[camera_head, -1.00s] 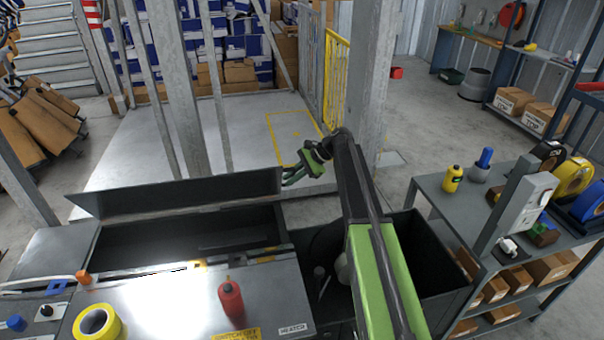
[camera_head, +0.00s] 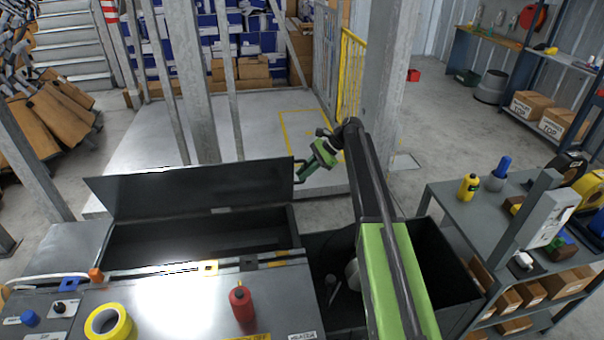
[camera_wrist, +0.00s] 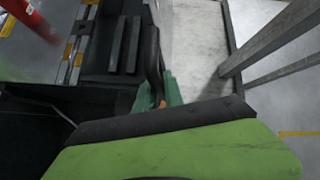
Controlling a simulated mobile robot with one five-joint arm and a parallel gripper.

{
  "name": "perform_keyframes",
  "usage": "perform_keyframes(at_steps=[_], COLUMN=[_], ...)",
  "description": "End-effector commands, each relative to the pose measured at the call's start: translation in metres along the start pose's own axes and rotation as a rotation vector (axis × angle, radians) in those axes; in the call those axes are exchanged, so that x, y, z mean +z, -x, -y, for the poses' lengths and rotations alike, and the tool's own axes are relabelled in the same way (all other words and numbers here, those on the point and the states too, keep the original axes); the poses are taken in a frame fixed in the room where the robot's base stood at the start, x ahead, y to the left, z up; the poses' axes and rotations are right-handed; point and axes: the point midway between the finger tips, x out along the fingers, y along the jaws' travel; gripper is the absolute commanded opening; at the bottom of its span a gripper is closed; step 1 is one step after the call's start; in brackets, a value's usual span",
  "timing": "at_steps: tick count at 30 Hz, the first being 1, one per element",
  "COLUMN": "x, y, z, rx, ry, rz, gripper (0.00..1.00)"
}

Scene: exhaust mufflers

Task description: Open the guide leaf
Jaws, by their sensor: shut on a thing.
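The guide leaf (camera_head: 190,190) is a long dark flat panel standing raised and tilted along the far edge of a dark open trough (camera_head: 190,238). My gripper (camera_head: 301,172) is at the leaf's right end, with its green fingers shut on that end. In the wrist view the leaf (camera_wrist: 153,50) shows nearly edge-on, and the teal fingertips (camera_wrist: 158,88) sit on both sides of it. The exact contact is partly hidden by my green wrist housing.
A bench top with a yellow tape roll (camera_head: 108,322) and a red bottle (camera_head: 241,303) lies in front of the trough. A dark bin (camera_head: 440,265) is right of it. A grey post (camera_head: 385,80) and a shelf cart (camera_head: 490,215) stand beyond and right.

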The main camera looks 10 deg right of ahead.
Motion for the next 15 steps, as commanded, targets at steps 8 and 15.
perform_keyframes(at_steps=[8,15], x=[-0.0040,-0.0030], y=[0.0028,0.0024], z=[-0.0006,-0.0006], rx=[-0.003,-0.002], ry=[-0.003,-0.002], rz=[-0.006,-0.004], gripper=[0.34,0.34])
